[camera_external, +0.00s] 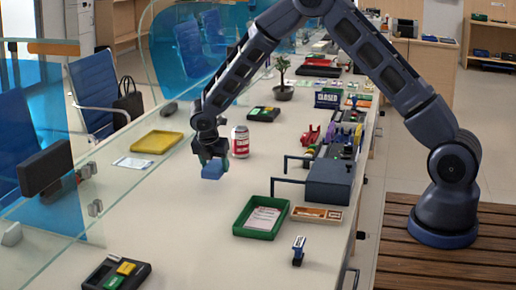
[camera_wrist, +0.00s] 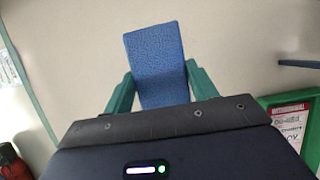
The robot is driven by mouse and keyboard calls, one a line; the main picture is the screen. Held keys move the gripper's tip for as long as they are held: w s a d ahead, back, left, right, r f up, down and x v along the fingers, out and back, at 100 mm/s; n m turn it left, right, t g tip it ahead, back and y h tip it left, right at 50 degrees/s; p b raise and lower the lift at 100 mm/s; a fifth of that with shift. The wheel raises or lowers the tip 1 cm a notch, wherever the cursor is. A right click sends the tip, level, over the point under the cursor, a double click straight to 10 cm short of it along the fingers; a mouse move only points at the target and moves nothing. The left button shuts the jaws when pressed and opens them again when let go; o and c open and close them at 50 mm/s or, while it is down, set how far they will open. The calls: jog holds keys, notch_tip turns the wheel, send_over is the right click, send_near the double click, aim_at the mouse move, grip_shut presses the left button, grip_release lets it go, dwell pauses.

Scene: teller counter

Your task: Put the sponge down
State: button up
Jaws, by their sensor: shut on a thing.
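The sponge (camera_external: 212,170) is a small blue block. In the wrist view the sponge (camera_wrist: 155,60) shows a speckled blue face, upright between two green fingers. My gripper (camera_external: 211,160) is shut on it and points down over the middle of the cream counter (camera_external: 185,220). The sponge is at the lower end of the gripper in the external view. I cannot tell whether its lower edge touches the counter. My gripper's fingers (camera_wrist: 158,85) cover part of its sides in the wrist view.
A red and white can (camera_external: 240,142) stands just right of the gripper. A yellow tray (camera_external: 157,142) lies to the left, a green tray (camera_external: 238,229) with papers to the lower right. A dark box (camera_external: 329,184) stands at the right.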

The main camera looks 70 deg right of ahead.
aim_at(216, 187)
jog(key=shift+f, duration=2.2)
jog(key=shift+f, duration=0.2)
jog(key=o, duration=0.9)
jog(key=shift+o, duration=0.2)
jog(key=shift+r, duration=0.1)
